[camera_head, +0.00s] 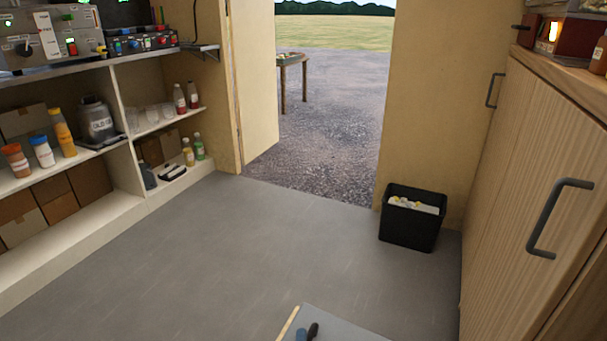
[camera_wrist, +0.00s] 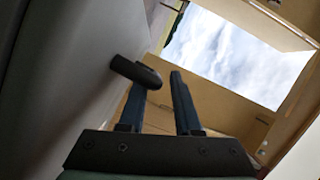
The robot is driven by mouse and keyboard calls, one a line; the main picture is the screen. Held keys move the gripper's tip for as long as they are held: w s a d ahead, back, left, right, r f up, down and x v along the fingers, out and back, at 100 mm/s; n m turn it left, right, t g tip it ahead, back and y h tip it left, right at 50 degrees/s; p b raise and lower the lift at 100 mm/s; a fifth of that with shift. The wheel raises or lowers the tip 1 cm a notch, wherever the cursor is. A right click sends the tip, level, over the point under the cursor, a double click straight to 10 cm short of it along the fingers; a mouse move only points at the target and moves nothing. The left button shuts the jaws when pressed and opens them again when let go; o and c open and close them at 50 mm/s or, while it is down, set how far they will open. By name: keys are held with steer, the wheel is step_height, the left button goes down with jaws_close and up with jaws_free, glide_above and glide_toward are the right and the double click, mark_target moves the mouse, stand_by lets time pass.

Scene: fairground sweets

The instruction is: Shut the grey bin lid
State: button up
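A flat grey panel (camera_head: 345,327) with a pale left edge shows at the bottom of the head view; it looks like the grey lid, but the bin under it is out of frame. A grey surface (camera_wrist: 70,75) fills the left of the wrist view. A short dark handle (camera_wrist: 136,72) sticks out from it; a dark piece (camera_head: 313,331) by the panel in the head view looks like the same handle. My gripper (camera_wrist: 163,66) is open, with two blue fingers apart. The handle's end crosses in front of the left finger near its tip; I cannot tell if they touch.
A black open bin (camera_head: 408,226) with litter stands by the doorway. Shelves (camera_head: 125,205) with bottles and boxes line the left wall. A wooden cupboard (camera_head: 535,150) with dark handles stands at the right. The grey floor (camera_head: 230,260) between is clear.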

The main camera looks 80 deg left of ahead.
steer(key=p+v, duration=0.2)
steer(key=v, duration=1.1)
